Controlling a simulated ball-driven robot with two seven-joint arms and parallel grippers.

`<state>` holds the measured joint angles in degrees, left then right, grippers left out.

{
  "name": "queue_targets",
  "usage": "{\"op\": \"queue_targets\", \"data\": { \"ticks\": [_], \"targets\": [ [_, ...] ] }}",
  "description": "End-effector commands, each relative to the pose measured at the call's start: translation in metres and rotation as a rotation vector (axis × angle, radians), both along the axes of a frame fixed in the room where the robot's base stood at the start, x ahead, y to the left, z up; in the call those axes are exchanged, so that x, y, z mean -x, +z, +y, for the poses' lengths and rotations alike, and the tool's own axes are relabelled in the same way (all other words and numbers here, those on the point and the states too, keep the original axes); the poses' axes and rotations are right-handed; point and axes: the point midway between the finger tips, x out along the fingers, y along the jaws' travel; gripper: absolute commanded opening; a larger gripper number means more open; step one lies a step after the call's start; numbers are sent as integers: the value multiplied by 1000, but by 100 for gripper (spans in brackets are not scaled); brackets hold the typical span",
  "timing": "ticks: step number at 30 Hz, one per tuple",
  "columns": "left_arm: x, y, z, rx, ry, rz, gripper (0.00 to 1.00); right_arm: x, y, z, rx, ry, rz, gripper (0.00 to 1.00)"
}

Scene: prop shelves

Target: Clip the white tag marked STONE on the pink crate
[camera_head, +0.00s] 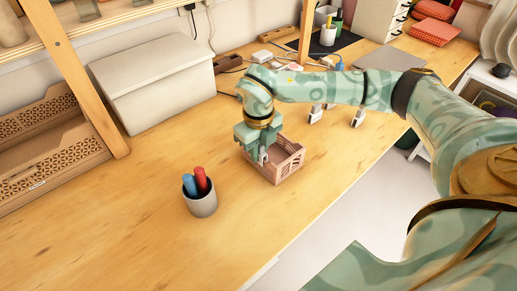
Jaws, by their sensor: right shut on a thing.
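The small pink crate (289,168) stands on the wooden table, right of the pen cup. My right gripper (262,158) points down at the crate's left side, close to its rim. It is shut on a small pale thing, which I take to be the white tag; the fingers hide most of it and no marking is readable. I cannot tell whether it touches the rim. Small whitish clip-like pieces (316,114) (358,118) stand behind, partly covered by my right arm; no lettering on them is readable. My left gripper is not in view.
A grey cup (201,203) with blue and red pens stands left of the crate. A large pale box (150,80) and brown slotted trays (50,150) are at the left, by a wooden shelf post (82,82). The front left table is clear. The table edge lies right of the crate.

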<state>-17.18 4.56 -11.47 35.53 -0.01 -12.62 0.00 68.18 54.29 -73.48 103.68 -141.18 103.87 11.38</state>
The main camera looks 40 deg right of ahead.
Motion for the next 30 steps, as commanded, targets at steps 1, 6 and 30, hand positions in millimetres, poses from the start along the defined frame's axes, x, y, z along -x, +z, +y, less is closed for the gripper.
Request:
{"op": "queue_targets", "data": {
  "ticks": [1, 6, 30],
  "targets": [
    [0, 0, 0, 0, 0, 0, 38, 0, -1, 0, 0, 0, 1, 0],
    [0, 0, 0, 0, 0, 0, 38, 0, -3, 0, 0, 0, 1, 0],
    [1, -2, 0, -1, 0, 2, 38, 0, -12, 0, 0, 0, 0, 0]
  ]
}}
